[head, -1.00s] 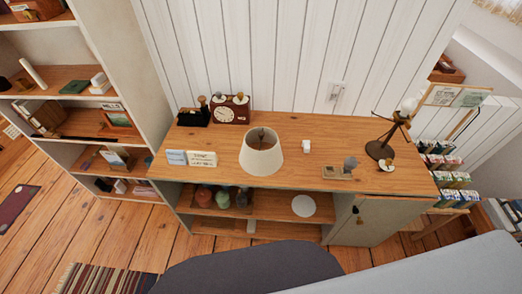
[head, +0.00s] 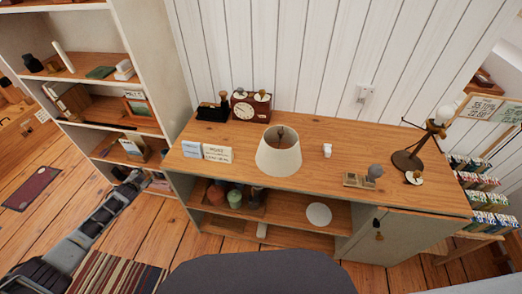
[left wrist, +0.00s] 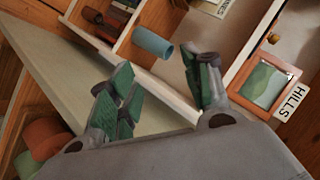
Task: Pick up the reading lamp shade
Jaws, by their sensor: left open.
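The reading lamp shade (head: 279,152) is a cream tapered cone standing upright, wide end down, on the wooden cabinet top (head: 315,178). The bare lamp (head: 408,160), dark with a white bulb, stands at the right end of the cabinet. My left gripper (head: 130,180) is low at the left, beside the bookcase and well away from the shade. In the left wrist view its green-padded fingers (left wrist: 163,70) are spread with nothing between them. The shade does not show in that view. My right gripper is out of view.
A clock (head: 251,105), small signs (head: 206,151), a white cup-like item (head: 327,150) and a small wooden holder (head: 360,180) are around the shade. The bookcase (head: 155,60) stands left. In the left wrist view a blue cylinder (left wrist: 152,43) and a HILLS picture (left wrist: 265,84) are near the fingers.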

